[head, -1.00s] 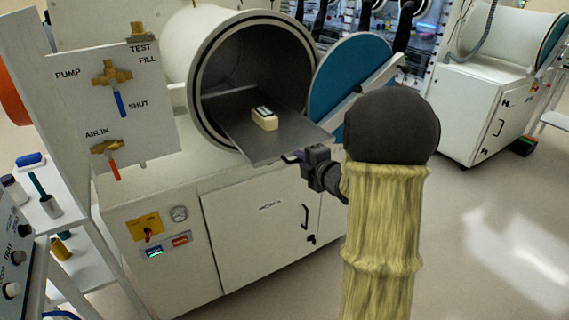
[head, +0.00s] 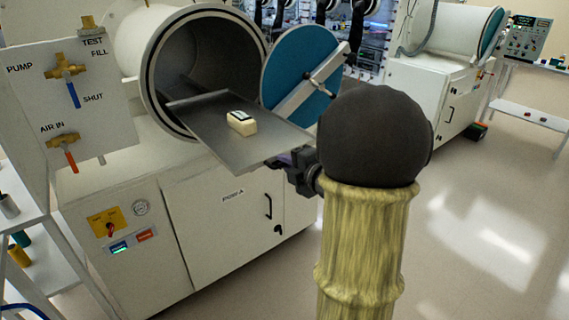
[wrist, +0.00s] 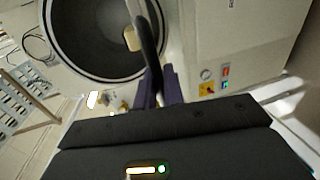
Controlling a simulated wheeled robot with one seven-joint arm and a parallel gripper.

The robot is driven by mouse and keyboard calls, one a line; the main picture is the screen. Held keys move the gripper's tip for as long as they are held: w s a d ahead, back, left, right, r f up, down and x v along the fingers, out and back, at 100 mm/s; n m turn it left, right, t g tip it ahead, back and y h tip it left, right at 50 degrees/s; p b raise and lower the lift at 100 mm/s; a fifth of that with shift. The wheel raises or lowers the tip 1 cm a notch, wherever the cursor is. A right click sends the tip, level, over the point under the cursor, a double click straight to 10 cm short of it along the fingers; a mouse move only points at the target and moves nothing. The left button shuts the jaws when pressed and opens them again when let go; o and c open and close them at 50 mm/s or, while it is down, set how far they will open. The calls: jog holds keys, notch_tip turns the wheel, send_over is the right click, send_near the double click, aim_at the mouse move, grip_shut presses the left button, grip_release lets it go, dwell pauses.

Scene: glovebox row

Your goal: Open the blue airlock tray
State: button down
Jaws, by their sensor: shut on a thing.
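The airlock tray (head: 203,122) is a flat grey metal plate, sticking well out of the round chamber mouth (head: 205,70). A small cream block (head: 241,123) with a dark-and-white top lies on it. The blue round door (head: 300,65) stands swung open to the right of the mouth. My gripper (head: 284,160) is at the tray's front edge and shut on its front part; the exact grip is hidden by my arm. In the wrist view, the dark purple fingers (wrist: 158,88) close around a dark bar (wrist: 150,48), with the block (wrist: 132,38) beyond it.
The white cabinet (head: 235,225) stands below the chamber. A valve panel (head: 70,95) and a shelf rack (head: 25,250) are at the left. The open door and its arm are close to the tray's right side. Open floor (head: 480,210) lies to the right.

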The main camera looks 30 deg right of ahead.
jog(key=shift+s+f, duration=0.1)
jog(key=shift+f, duration=0.1)
jog(key=c, duration=1.6)
grip_release()
jog(key=shift+s+r, duration=0.15)
jog(key=v, duration=1.7)
